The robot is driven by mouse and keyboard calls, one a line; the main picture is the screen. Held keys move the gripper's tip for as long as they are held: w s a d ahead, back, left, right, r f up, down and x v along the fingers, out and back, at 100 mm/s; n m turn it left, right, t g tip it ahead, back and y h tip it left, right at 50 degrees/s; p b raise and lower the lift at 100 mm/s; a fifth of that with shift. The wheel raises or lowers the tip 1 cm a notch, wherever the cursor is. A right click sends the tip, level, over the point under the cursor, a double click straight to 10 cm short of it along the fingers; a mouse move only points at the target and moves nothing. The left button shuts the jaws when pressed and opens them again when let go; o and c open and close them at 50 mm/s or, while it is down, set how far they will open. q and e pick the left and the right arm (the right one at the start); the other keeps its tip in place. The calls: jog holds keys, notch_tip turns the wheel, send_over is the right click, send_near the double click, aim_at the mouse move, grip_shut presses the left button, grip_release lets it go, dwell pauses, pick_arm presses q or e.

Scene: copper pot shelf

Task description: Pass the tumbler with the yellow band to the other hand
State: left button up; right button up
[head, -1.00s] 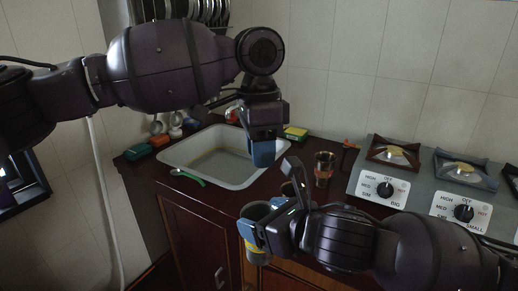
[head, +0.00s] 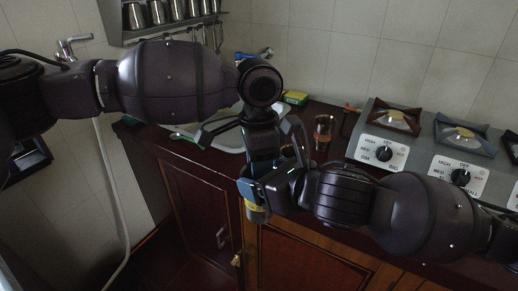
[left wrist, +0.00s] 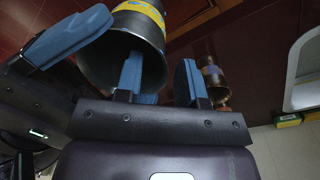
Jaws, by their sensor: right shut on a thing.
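The tumbler with the yellow band (head: 257,214) is held off the counter's front edge by my right gripper (head: 254,188), which is shut on it. In the left wrist view the tumbler (left wrist: 150,38) shows large at the upper left, its open mouth facing the camera and its yellow band near the top edge. My left gripper (head: 264,160) is just above the tumbler in the head view. In the left wrist view its blue fingers (left wrist: 160,78) are apart, one overlapping the tumbler's mouth and one beyond its rim. Whether they touch the tumbler cannot be told.
Another tumbler (head: 323,132) stands on the dark red counter, left of the stove (head: 450,152) with its dials. The sink (head: 232,143) is behind my left gripper. A yellow-green sponge (head: 294,97) lies at the sink's back. A rack of metal cups (head: 177,12) hangs on the wall.

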pick_arm(q)
jog(key=shift+f, duration=0.25)
grip_shut()
pick_arm(e)
jog(key=shift+s, duration=0.1)
jog(key=o, duration=1.7)
jog(key=shift+c, duration=0.2)
